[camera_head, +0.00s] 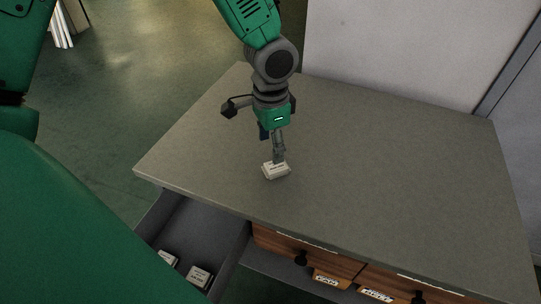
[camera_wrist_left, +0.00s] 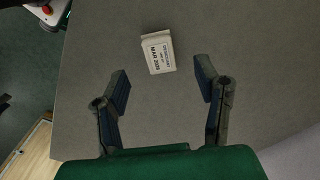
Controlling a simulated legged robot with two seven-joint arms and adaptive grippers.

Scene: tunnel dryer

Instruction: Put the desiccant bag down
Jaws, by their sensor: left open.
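The desiccant bag (camera_head: 276,171) is a small white block with dark print, lying on the grey tabletop (camera_head: 390,170) near its front edge. In the left wrist view the bag (camera_wrist_left: 158,52) shows its printed label and lies beyond the fingertips, roughly in line with the gap between them. My left gripper (camera_head: 276,150) is just above and behind the bag in the head view. In the left wrist view the gripper (camera_wrist_left: 162,75) has its fingers spread wide with nothing between them. My right gripper is out of view.
A grey drawer (camera_head: 205,235) stands open below the table's front left, with white bags (camera_head: 200,277) inside. Wooden drawers (camera_head: 310,254) with dark knobs and labels are at the front right. A pale wall panel (camera_head: 400,50) stands behind the table. The tabletop's right side is clear.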

